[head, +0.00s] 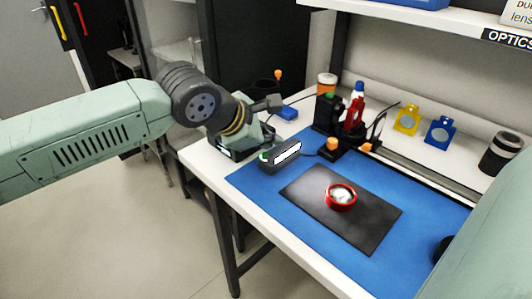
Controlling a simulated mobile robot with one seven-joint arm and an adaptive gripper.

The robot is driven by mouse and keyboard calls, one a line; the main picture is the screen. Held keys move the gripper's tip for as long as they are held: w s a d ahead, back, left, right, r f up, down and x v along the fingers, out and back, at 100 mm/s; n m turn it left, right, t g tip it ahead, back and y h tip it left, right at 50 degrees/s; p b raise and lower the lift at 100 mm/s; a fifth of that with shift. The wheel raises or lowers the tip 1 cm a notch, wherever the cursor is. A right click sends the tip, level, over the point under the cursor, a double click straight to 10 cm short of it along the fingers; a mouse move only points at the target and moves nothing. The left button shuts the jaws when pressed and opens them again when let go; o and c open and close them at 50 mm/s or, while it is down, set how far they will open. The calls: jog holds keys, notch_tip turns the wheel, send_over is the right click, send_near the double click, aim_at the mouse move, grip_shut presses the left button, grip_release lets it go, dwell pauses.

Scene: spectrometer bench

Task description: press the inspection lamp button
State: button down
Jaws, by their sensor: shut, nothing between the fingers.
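The inspection lamp (287,153) appears to be the small dark grey box with a bright white bar on top, at the back left of the blue mat. I cannot tell whether the bar is glowing or just white. A small green button (264,156) shows at the left end of this box. My gripper (273,103) is shut and empty, seen small and partly behind my wrist. In the picture it is above and slightly left of the lamp, apart from the button. Its exact height is hard to judge.
A teal device (240,143) stands just left of the lamp, below my wrist. A red ring with a lens (341,196) lies on a black plate (310,187) on the blue mat (248,180). Yellow (407,119) and blue (441,132) mounts stand farther right.

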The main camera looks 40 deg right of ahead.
jog(key=shift+f+b, duration=0.2)
jog(key=shift+b, duration=0.1)
dwell(0.5)
jog(key=shift+f+b, duration=0.3)
jog(key=shift+b, duration=0.2)
jog(key=shift+f+b, duration=0.25)
jog(key=shift+b, duration=0.15)
dwell(0.5)
jog(key=shift+s+a+f+b, duration=0.15)
jog(key=shift+s+f+b, duration=0.05)
jog(key=shift+f+b, duration=0.35)
dwell(0.8)
jog(key=shift+w+r, duration=0.1)
jog(key=shift+r, duration=0.7)
jog(key=shift+r+p, duration=0.15)
jog(key=shift+p, duration=0.15)
